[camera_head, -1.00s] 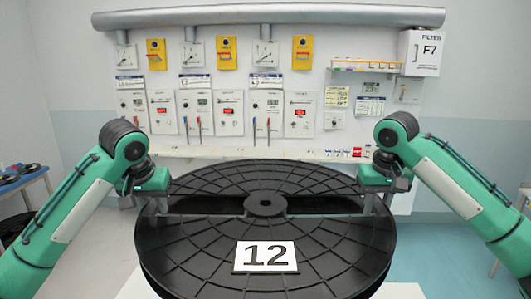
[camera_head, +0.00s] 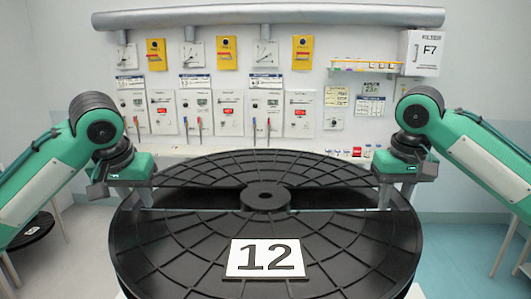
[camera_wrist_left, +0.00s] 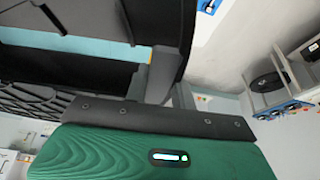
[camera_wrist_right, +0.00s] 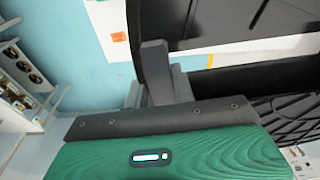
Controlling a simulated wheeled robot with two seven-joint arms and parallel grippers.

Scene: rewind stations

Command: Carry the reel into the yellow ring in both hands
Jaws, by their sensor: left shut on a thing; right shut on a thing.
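The reel (camera_head: 190,245) is a large black ribbed disc with a round hub and a white label "12". It fills the lower middle of the head view, and looks about level. My left gripper (camera_head: 147,197) is shut on its left rim. My right gripper (camera_head: 385,196) is shut on its right rim. In the left wrist view the fingers (camera_wrist_left: 155,78) close on the reel's edge, and in the right wrist view the fingers (camera_wrist_right: 157,78) do the same. I see no yellow ring on the floor; the reel hides much of the floor.
A white wall panel (camera_head: 290,130) with gauges, switches and yellow boxes stands ahead, with a narrow ledge (camera_head: 335,154) below. A grey pipe (camera_head: 268,16) runs above. Pale blue floor (camera_head: 460,260) is open at the right. A dark round object (camera_head: 38,226) lies at the left.

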